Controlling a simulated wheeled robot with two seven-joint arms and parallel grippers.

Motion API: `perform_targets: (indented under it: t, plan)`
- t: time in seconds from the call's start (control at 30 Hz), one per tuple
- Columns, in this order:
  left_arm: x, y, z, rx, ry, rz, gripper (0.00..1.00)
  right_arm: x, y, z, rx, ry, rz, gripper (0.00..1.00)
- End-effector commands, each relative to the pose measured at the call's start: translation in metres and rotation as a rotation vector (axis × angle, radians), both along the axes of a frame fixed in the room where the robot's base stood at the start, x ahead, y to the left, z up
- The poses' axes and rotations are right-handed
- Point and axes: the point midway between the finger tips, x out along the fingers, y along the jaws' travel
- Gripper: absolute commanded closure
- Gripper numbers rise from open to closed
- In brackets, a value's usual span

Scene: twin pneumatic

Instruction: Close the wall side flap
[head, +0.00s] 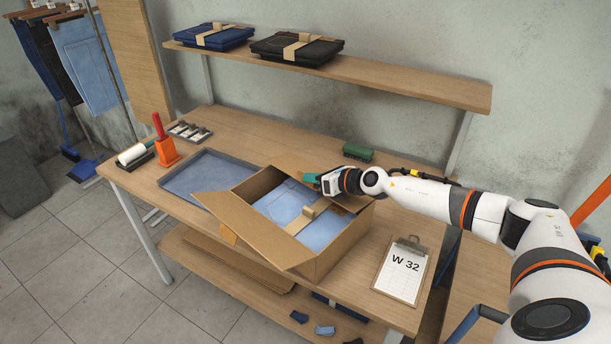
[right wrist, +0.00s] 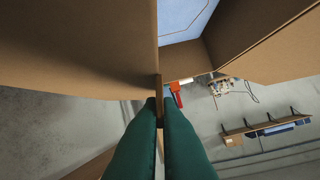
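An open cardboard box (head: 335,250) stands on the wooden table with folded light-blue jeans (head: 280,203) inside and a tan paper band (head: 305,218) across them. A wide flap (head: 235,228) leans outward at the box's front left. The wall side flap (head: 288,170) sticks out behind the far wall, partly hidden by my right gripper (head: 318,181). In the right wrist view its green fingers (right wrist: 161,101) are close together with a thin cardboard edge (right wrist: 158,86) between the tips, apparently pinched. My left gripper is out of view.
A grey tray (head: 192,184) lies left of the box. A clipboard (head: 402,270) marked W 32 lies to its right. A green block-like item (head: 358,152) is near the wall. A shelf (head: 400,88) with folded jeans hangs above.

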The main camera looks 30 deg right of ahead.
Motion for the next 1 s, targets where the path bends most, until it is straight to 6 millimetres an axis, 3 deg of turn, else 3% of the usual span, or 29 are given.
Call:
perform_targets:
  t: [0.3, 0.97, 1.0]
  plan:
    - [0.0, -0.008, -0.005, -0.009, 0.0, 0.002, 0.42, -0.003, 0.003, -0.024, 0.01, 0.011, 0.002, 1.0]
    - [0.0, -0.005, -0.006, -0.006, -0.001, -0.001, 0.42, -0.005, 0.004, -0.031, 0.01, 0.018, 0.005, 1.0]
    - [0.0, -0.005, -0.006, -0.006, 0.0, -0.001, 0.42, -0.005, 0.004, -0.031, 0.01, 0.018, 0.005, 0.86]
